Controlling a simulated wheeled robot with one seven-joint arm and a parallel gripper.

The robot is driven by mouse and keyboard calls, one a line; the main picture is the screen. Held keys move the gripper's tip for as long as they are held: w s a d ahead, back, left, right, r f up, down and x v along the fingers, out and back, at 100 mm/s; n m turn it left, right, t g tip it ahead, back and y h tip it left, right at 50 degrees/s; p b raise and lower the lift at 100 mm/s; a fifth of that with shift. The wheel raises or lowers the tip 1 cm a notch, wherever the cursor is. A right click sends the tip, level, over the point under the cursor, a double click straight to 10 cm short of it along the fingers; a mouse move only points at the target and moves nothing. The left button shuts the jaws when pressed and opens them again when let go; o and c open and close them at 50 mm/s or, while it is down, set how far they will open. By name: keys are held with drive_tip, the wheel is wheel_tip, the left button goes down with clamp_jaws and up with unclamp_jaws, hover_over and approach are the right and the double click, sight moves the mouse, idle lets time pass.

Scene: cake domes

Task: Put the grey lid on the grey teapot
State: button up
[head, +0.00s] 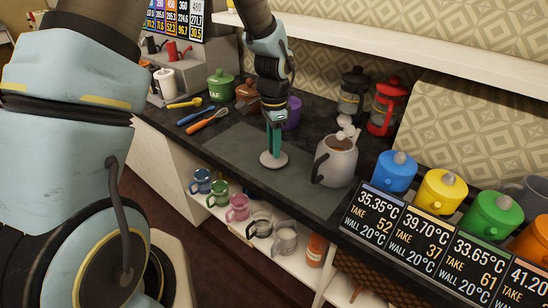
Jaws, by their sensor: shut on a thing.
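My gripper (273,146) points straight down over the dark counter mat, its teal fingers closed. It is shut on the grey lid (273,161), a pale round disc just under the fingertips. I cannot tell whether the lid touches the mat or hangs slightly above it. The grey teapot (338,163) stands upright to the right of the lid, apart from it, with its dark handle toward the left. A pale rounded piece shows at the teapot's far top edge; I cannot tell whether it belongs to the pot.
A dark mat (235,158) lies clear around the lid. Behind stand a green pot (222,86), a purple container (292,112), a black press (352,95) and a red press (386,108). Mugs (238,207) sit on the shelf below.

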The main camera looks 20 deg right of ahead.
clamp_jaws()
drive_tip(key=shift+r, duration=0.2)
drive_tip(key=shift+r+p, duration=0.85)
wheel_tip(320, 180, up, 6)
drive_tip(key=p, duration=0.4)
drive_tip(key=shift+p, duration=0.4)
